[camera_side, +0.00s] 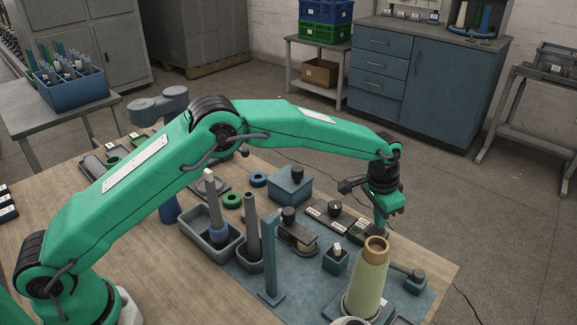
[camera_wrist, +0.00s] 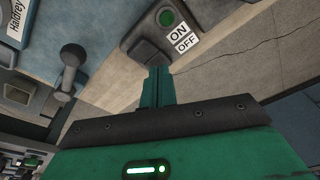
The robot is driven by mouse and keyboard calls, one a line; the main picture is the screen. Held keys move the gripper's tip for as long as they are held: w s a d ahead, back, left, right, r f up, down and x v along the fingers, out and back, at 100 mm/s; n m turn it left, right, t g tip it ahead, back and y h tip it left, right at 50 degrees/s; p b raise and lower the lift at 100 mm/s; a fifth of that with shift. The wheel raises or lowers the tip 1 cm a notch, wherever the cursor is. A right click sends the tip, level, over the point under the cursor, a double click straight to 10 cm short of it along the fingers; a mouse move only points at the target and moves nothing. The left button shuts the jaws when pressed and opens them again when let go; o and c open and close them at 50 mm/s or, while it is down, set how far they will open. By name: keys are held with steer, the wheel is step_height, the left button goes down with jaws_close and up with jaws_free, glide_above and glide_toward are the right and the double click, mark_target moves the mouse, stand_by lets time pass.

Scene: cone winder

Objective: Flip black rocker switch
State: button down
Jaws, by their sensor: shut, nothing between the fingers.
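The black rocker switch (camera_wrist: 147,51) shows in the wrist view on a dark grey control housing (camera_wrist: 131,33), below a round green lamp (camera_wrist: 166,18) and beside a white ON/OFF label (camera_wrist: 183,38). My gripper (camera_wrist: 158,70) is shut and empty, with its green fingertips right at the lower right edge of the rocker. I cannot tell whether they touch it. In the side view my gripper (camera_side: 379,222) points down at the right end of the low dark control strip (camera_side: 342,222), and the rocker is hidden or too small to make out.
A pale yellow-green cone (camera_side: 366,287) stands close in front of my gripper. A small box with a white block (camera_side: 336,260) and a blue upright post (camera_side: 271,262) stand to the left. A grey ball-ended lever (camera_wrist: 70,70) lies left of the switch in the wrist view.

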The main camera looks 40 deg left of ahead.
mark_target(375, 227)
step_height(375, 227, up, 6)
steer(key=shift+r, duration=0.15)
stand_by(0.8)
steer(key=s+a+r+n+t, duration=0.2)
steer(key=s+a+r+n, duration=0.1)
steer(key=s+a+r, duration=1.25)
steer(key=s+a+n+t, duration=0.1)
steer(key=s+a, duration=0.4)
steer(key=s, duration=0.5)
steer(key=s+a+f+n+t, duration=0.1)
steer(key=s+a, duration=0.4)
steer(key=s, duration=0.6)
steer(key=shift+a+f+n+y, duration=0.25)
steer(key=shift+f+n+y, duration=0.05)
steer(key=shift+n, duration=0.2)
